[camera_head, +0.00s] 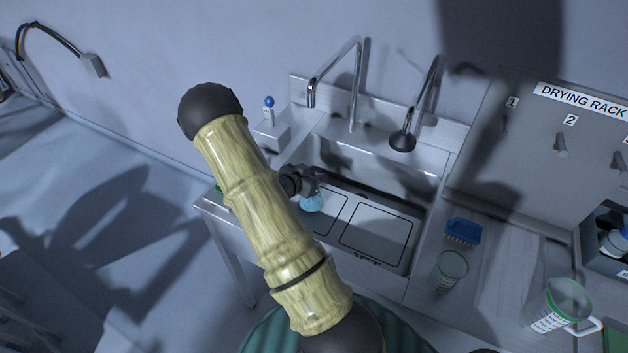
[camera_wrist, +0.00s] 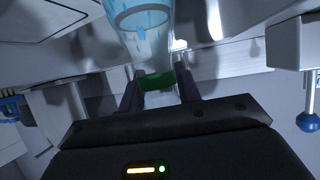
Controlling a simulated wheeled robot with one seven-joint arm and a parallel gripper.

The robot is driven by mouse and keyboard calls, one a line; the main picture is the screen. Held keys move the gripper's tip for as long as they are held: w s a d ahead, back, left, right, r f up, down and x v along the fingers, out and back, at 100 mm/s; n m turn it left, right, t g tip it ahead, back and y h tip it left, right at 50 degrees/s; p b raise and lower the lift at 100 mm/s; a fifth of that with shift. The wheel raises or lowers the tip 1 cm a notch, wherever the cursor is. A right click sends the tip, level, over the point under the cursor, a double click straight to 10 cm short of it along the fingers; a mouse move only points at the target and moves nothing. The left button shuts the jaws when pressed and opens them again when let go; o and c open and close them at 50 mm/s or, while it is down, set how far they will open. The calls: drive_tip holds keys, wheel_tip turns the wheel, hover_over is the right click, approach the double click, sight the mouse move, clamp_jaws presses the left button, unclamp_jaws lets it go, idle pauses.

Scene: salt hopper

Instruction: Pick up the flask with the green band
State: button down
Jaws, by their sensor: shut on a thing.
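My gripper (camera_wrist: 158,88) is shut on the flask with the green band (camera_wrist: 148,22). The fingers close on either side of the green band, and the clear body with blue contents extends away from them. In the head view, my gripper (camera_head: 310,180) is over the sink's left part, with the flask's light blue body (camera_head: 311,203) below it. My arm hides part of this area, and the flask's height above the sink cannot be told.
The sink (camera_head: 408,225) has two taps behind it. To its right are a blue brush (camera_head: 462,231), a green-rimmed beaker (camera_head: 451,270) and a green-rimmed jug (camera_head: 556,305). A drying rack board (camera_head: 535,150) with pegs stands at the back right.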

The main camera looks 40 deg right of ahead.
wheel_tip(320, 180, up, 8)
drive_tip(key=shift+r+b, duration=0.25)
drive_tip(key=shift+b, duration=0.1)
drive_tip(key=shift+s+d, duration=0.1)
idle(0.5)
